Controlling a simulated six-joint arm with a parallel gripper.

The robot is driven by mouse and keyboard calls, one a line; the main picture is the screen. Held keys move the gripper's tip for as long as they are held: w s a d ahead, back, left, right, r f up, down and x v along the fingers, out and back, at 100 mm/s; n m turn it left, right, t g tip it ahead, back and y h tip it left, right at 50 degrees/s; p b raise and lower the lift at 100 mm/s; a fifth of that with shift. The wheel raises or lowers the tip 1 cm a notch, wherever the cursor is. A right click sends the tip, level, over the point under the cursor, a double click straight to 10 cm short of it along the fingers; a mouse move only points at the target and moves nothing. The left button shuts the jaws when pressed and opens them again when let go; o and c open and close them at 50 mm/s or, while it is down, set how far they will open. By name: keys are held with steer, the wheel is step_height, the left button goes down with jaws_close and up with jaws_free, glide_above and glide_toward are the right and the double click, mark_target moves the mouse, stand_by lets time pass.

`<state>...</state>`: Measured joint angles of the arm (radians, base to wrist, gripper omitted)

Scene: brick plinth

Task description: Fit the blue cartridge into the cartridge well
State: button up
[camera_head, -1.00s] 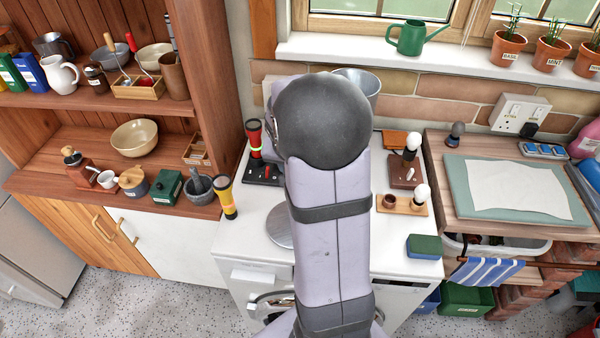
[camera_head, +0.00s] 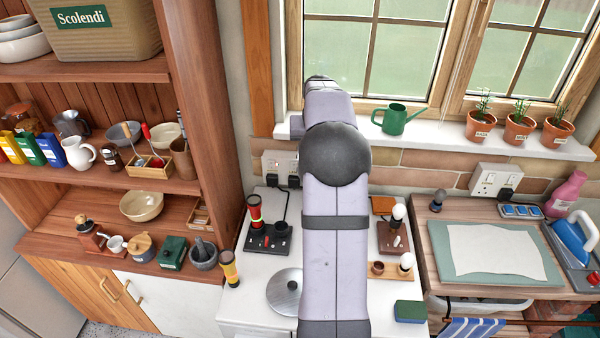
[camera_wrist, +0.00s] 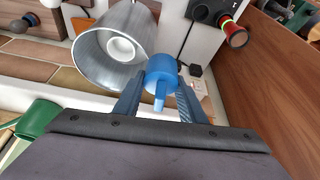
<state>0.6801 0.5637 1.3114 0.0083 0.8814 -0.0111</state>
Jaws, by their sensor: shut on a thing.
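In the wrist view my gripper (camera_wrist: 160,92) is shut on the blue cartridge (camera_wrist: 160,75), a round blue body with a narrower stem toward the camera. A grey metal vessel (camera_wrist: 90,58) with a white round part (camera_wrist: 122,50) inside is just left of the cartridge. The cartridge overlaps the vessel's edge in the picture; I cannot tell if they touch. No part is plainly marked as the cartridge well; I cannot tell if the white part is it. In the head view my arm hides the gripper, cartridge and vessel.
A green watering can (camera_head: 396,119) stands on the windowsill (camera_head: 440,134). Bulbs on wooden blocks (camera_head: 390,240) stand right of my arm.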

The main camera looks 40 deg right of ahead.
steer(key=s+d+r+m+p, duration=0.2)
steer(key=d+r, duration=0.3)
steer(key=d, duration=0.4)
steer(key=shift+s+d+r+g+h+p, duration=0.3)
steer(key=shift+s+r+h+p, duration=0.1)
steer(key=shift+p, duration=0.3)
steer(key=shift+f, duration=0.15)
steer(key=shift+a+f+b, duration=0.1)
steer(key=shift+f+b, duration=2.65)
steer(key=shift+b, duration=0.05)
steer(key=shift+f+b, duration=2.75)
steer(key=shift+f, duration=1.45)
steer(key=o, duration=1.2)
